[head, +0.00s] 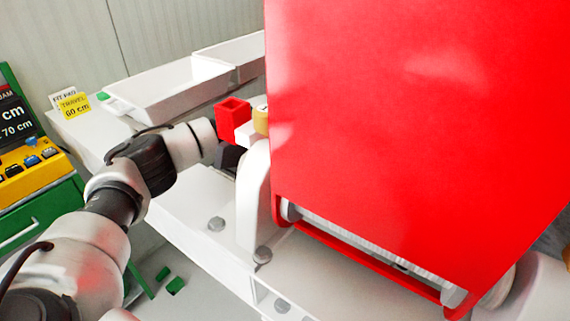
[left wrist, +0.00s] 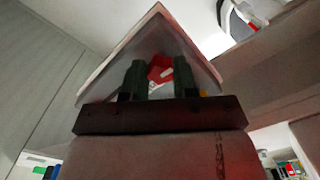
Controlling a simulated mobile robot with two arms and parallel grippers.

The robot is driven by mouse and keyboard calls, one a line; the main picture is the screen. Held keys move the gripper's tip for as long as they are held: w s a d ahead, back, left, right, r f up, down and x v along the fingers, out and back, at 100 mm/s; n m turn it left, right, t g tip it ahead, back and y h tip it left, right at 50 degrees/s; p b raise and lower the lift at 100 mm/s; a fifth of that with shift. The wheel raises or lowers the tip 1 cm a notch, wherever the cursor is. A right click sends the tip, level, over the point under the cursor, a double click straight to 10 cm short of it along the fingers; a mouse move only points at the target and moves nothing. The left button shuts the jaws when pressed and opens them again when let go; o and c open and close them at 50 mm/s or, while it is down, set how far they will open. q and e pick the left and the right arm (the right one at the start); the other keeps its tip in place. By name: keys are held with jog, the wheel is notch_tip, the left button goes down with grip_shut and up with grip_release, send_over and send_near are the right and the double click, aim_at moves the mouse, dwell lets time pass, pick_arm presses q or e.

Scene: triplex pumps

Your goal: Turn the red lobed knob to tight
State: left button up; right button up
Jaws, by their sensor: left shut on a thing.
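In the left wrist view, a red piece with pale marks, which I take as the red lobed knob (left wrist: 160,72), sits between the dark fingers of my left gripper (left wrist: 159,80). The fingers are shut on it. In the head view my left gripper (head: 229,156) is at the left side of the large red housing, mostly hidden behind a white upright bracket. A red square hollow block (head: 233,113) stands just above it, beside a brass-coloured cylinder (head: 261,119). The knob's lobes and angle cannot be made out. My right gripper is not in view.
The big red housing (head: 420,120) fills the right of the head view, close to my left gripper. The white bracket (head: 252,195) stands on a white base with bolts. Behind are white trays (head: 165,90) and a yellow sign (head: 74,105). Green pieces (head: 176,286) lie on the floor.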

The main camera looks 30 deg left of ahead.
pick_arm(q)
jog(key=shift+r, duration=0.1)
jog(key=o, duration=0.9)
notch_tip(320, 180, up, 11)
jog(key=shift+f+b, duration=0.1)
jog(key=shift+b, duration=0.75)
